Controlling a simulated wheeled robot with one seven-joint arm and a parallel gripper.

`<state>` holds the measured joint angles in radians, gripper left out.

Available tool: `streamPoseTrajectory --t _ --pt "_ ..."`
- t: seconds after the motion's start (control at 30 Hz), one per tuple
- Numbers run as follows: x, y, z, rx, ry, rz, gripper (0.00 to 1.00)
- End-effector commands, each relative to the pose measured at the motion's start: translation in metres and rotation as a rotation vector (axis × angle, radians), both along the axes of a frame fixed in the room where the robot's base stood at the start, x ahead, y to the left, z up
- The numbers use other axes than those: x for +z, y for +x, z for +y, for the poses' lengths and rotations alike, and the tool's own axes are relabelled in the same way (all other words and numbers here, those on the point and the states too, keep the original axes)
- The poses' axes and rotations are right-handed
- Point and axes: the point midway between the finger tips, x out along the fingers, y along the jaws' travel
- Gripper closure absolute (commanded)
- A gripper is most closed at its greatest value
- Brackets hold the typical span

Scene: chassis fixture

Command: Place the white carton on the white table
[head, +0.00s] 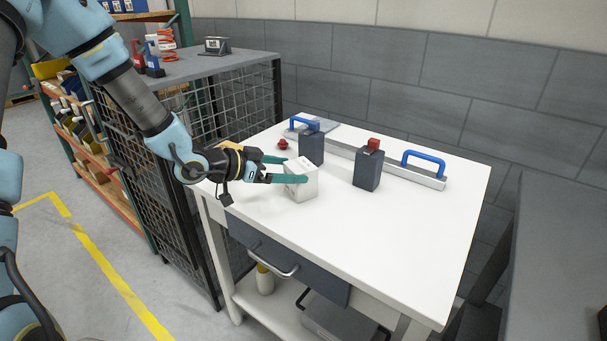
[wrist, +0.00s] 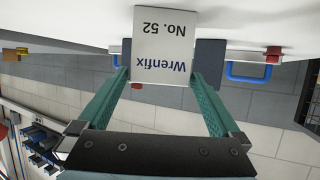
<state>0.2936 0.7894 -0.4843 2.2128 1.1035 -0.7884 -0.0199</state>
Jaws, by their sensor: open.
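The white carton (head: 302,186) stands upright on the white table (head: 390,230), near its left side. In the wrist view, which is upside down, the carton (wrist: 165,42) reads "Wrenfix No. 52". My gripper (head: 283,170) is open and level, reaching in from the left with its green fingers at the carton. In the wrist view my gripper's fingertips (wrist: 161,75) lie to either side of the carton's near end. I cannot tell whether a finger touches it. One finger hides part of the carton in the head view.
Two dark grey blocks stand behind the carton: one (head: 312,148) close by, another (head: 368,170) with a red top to the right. A metal bar with blue handles (head: 424,160) lies along the back. A small red knob (head: 283,144) is at the back left. The table's front right is clear.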

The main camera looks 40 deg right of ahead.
Motion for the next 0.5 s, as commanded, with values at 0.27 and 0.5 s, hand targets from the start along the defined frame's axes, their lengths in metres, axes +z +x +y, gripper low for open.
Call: streamPoseTrajectory --t 0.27,0.5 --pt "0.017 0.006 0.041 0.001 0.0 -0.002 0.0" --pt "0.02 0.007 0.049 0.0 0.0 0.0 0.0"
